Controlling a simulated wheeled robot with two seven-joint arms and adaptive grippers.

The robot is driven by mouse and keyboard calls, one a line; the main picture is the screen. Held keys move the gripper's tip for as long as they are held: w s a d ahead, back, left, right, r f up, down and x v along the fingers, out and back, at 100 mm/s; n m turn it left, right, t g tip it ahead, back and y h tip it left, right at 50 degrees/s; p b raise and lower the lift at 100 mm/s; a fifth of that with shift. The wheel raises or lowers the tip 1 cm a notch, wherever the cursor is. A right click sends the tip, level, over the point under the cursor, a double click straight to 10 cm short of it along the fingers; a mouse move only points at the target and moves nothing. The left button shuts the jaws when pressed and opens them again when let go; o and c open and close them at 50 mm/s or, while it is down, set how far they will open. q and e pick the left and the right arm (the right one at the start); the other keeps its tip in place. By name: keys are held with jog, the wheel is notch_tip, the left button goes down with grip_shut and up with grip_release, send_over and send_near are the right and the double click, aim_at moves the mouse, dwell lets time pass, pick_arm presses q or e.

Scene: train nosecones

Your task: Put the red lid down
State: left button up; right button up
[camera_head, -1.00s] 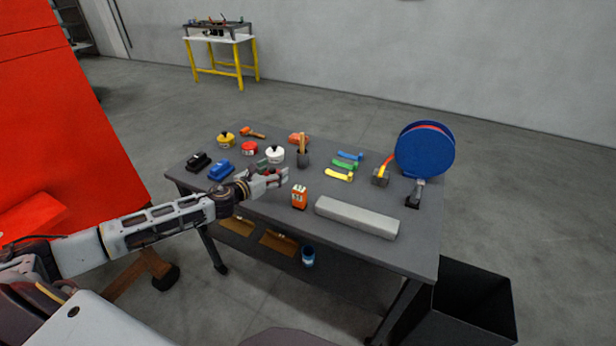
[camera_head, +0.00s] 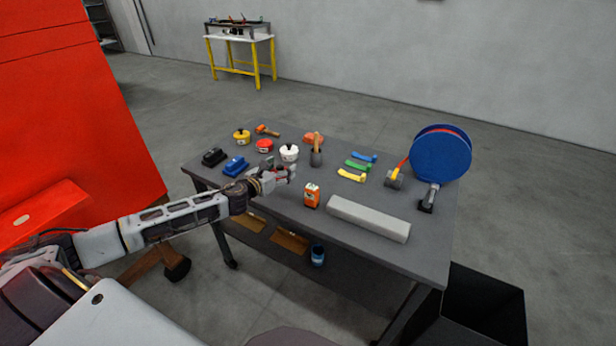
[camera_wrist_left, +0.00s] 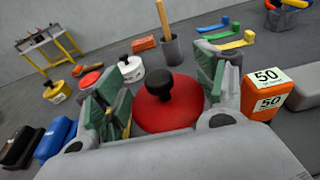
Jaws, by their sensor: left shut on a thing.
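The red lid (camera_wrist_left: 178,112), round with a black knob (camera_wrist_left: 160,87), is between the fingers of my left gripper (camera_wrist_left: 160,100) in the left wrist view. The gripper is shut on it. In the head view my left gripper (camera_head: 285,173) is at the table's near side, left of the orange box, and mostly hides the lid. A red tin (camera_head: 264,146) with a pale label stands beyond it, between a yellow tin (camera_head: 242,136) and a white tin (camera_head: 289,153). The red tin shows no knob in the left wrist view (camera_wrist_left: 90,80). My right gripper is not in view.
The grey table (camera_head: 290,205) also holds an orange box (camera_head: 312,196) marked 50, a grey block (camera_head: 368,218), a pot with a handle (camera_head: 316,157), coloured strips (camera_head: 352,175), a blue reel (camera_head: 440,152), and blue (camera_head: 236,166) and black (camera_head: 214,157) blocks.

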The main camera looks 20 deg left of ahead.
pick_arm(q)
send_over(283, 196)
jog(key=shift+w+a+f+b, duration=0.1)
jog(key=shift+f+b, duration=0.1)
jog(key=shift+f, duration=1.2)
jog(key=shift+a+f+b, duration=0.1)
jog(key=shift+f+b, duration=0.1)
jog(key=shift+f, duration=1.2)
jog(key=shift+d, duration=0.1)
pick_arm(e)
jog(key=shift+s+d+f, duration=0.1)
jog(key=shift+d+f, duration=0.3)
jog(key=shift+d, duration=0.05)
pick_arm(q)
jog(key=shift+f, duration=0.15)
jog(key=shift+f+b, duration=0.3)
jog(key=shift+f, duration=1.7)
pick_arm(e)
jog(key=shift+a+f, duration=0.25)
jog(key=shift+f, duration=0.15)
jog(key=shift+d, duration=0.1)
pick_arm(q)
jog(key=shift+f, duration=0.2)
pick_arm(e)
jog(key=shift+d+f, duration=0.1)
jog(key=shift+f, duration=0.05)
